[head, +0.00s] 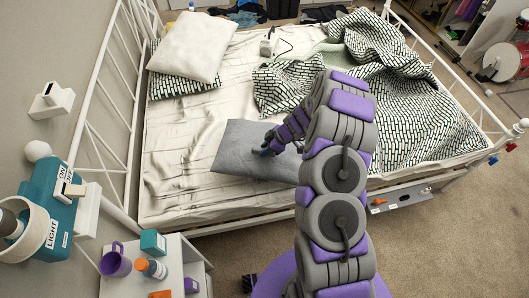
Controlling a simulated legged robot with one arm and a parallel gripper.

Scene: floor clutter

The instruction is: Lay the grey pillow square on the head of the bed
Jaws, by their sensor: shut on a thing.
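The grey pillow (240,148) lies on the near half of the bed (185,130), on the cream sheet, turned at a slant to the bed's edges. It sits right of the metal headboard (100,110), with bare sheet between them. My gripper (266,150) is at the pillow's upper right part, shut on it. My arm hides the pillow's right end. I cannot tell whether the pillow is lifted off the sheet.
A white pillow (192,45) lies on a patterned pillow (180,86) at the far head end. A patterned blanket (420,110) is bunched at the right. A bedside table (190,255) with a purple mug (115,262) and an orange-capped bottle (152,268) stands at the near left.

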